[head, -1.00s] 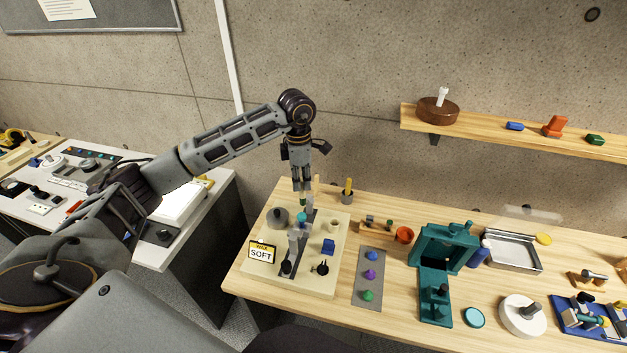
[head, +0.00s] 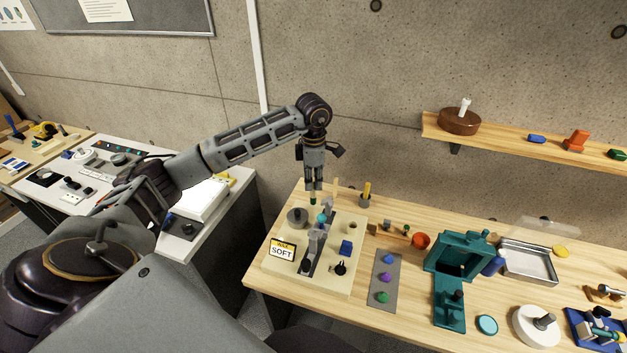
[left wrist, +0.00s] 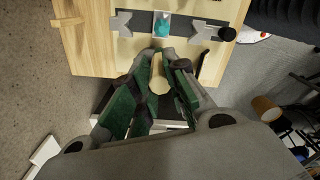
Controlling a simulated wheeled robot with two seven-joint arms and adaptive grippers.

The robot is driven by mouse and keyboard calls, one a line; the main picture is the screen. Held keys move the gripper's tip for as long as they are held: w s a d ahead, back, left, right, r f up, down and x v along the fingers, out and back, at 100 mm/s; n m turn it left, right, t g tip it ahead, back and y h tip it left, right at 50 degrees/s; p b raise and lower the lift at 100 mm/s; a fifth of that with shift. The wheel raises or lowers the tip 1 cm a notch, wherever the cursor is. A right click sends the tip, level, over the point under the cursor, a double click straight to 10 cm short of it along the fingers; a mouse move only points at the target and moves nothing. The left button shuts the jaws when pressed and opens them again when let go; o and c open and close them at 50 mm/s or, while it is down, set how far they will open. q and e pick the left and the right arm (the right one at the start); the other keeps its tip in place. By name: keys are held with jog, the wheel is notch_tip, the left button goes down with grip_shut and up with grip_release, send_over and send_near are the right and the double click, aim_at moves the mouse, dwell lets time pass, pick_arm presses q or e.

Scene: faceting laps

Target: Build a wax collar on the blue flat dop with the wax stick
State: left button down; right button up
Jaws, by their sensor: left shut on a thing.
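My left gripper (head: 313,198) points down over the cream board (head: 345,285) and is shut. In the left wrist view a tan round stick (left wrist: 158,75), which looks like the wax stick, sits between its green-padded fingers. A grey fixture with a rail (head: 309,262) lies along the board. A small teal piece (head: 321,217) sits in it, just below and to the right of the fingertips; it also shows in the left wrist view (left wrist: 162,27), apart from the stick. I cannot tell which part is the blue flat dop. My right gripper is not in view.
A grey mat (head: 385,301) with coloured pieces and a teal press (head: 450,308) stand to the right.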

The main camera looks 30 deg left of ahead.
aim_at(314, 203)
pick_arm(q)
jog(key=shift+f+b, duration=0.3)
jog(key=shift+f, duration=0.3)
jog(key=shift+f+b, duration=0.4)
jog(key=shift+f, duration=0.85)
jog(key=shift+f+b, duration=0.7)
jog(key=shift+f, duration=0.3)
jog(key=shift+f+b, duration=0.3)
jog(key=shift+f, duration=0.3)
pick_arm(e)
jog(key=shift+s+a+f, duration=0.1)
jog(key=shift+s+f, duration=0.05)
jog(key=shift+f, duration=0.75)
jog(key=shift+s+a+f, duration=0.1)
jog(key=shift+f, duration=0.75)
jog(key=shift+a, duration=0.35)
pick_arm(q)
jog(key=shift+d, duration=0.15)
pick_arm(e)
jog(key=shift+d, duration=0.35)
pick_arm(q)
jog(key=shift+w+d, duration=0.1)
jog(key=shift+d, duration=0.15)
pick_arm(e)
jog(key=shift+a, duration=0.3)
pick_arm(q)
jog(key=shift+w, duration=0.25)
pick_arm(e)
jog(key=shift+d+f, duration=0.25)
